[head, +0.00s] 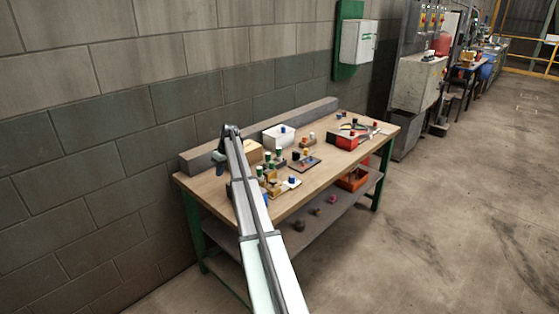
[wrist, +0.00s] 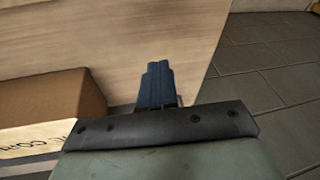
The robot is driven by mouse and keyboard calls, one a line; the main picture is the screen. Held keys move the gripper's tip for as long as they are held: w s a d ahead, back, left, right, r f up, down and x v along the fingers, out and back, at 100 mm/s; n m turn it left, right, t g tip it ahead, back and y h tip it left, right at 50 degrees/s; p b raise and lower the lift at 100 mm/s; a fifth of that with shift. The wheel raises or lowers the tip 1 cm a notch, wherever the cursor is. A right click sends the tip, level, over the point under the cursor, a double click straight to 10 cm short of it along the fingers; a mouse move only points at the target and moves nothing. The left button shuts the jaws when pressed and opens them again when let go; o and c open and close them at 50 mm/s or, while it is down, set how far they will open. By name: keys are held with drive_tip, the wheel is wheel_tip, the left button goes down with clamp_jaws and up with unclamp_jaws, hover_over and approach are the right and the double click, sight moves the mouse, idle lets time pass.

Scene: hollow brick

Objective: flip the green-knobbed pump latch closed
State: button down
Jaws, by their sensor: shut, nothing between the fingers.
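Several small pieces with green knobs stand among the fittings at the middle-left of the workbench in the head view, one green knob (head: 259,171) near the front. They are too small to tell which is the pump latch, or how its lever lies. My gripper (head: 219,167) hangs near the left end of the bench, left of the green knobs and apart from them. In the wrist view my gripper (wrist: 157,68) shows its blue fingers shut together and empty, over bare wood. No green knob shows in the wrist view.
The wooden workbench (head: 330,160) stands along the grey block wall. A cardboard box (wrist: 50,98) lies left of my fingers in the wrist view. A white bin (head: 278,136) and a red toolbox (head: 345,140) stand farther right. My arm crosses the bench's front left.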

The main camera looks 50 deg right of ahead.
wheel_tip(320, 180, up, 4)
drive_tip(key=r+m+t+y, duration=0.1)
drive_tip(key=m, duration=0.1)
hover_over(270, 167)
drive_tip(key=w+a, duration=0.2)
drive_tip(key=w, duration=0.4)
drive_tip(key=s+d+r+t, duration=0.1)
drive_tip(key=s+d+r, duration=0.1)
drive_tip(key=s+d, duration=0.4)
drive_tip(key=s+d+r+y, duration=0.1)
drive_tip(key=s+d+r, duration=0.2)
drive_tip(key=s+d, duration=0.3)
drive_tip(key=d, duration=0.3)
drive_tip(key=shift+s+m+t+y, duration=0.3)
drive_tip(key=shift+m+t, duration=0.1)
drive_tip(key=shift+a, duration=0.1)
drive_tip(key=w+a+f, duration=0.5)
drive_tip(key=a+f, duration=0.2)
drive_tip(key=f, duration=0.1)
drive_tip(key=shift+w+a, duration=0.2)
drive_tip(key=shift+a, duration=0.2)
